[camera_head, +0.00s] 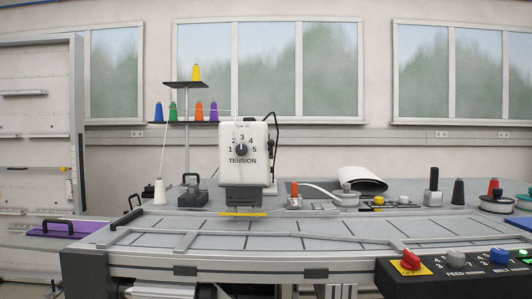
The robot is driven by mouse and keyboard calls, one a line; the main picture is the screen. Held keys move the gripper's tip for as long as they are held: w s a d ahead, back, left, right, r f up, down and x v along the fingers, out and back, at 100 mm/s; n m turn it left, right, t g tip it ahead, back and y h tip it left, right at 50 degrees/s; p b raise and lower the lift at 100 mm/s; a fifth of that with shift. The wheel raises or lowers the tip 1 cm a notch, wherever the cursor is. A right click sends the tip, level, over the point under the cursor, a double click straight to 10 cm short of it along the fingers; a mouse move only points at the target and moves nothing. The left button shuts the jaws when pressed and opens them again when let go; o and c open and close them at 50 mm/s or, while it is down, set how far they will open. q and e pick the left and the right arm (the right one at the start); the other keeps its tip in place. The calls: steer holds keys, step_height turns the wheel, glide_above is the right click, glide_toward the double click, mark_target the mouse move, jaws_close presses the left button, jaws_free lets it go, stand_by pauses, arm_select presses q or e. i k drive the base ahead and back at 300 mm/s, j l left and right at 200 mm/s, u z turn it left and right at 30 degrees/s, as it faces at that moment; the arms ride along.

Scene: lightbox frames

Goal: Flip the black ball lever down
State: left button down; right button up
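I cannot make out a lever that clearly ends in a black ball. An upright black handle (434,178) stands on a pale base at the right rear of the worktable. A dark block with a black handle (192,188) sits left of the white TENSION machine head (244,155). A thin black curved piece (275,125) rises at the right side of that head; its end is too small to tell. Neither of my grippers is in view.
The grey worktable (250,238) has low rails and dark stripes. A control panel (450,272) with red, grey and blue knobs is at the front right. A short orange-topped lever (295,190) and a dark cone (458,191) stand at the rear. A thread rack (184,122) stands behind.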

mark_target(270, 143)
steer(key=i+l, duration=0.65)
steer(key=i, duration=0.15)
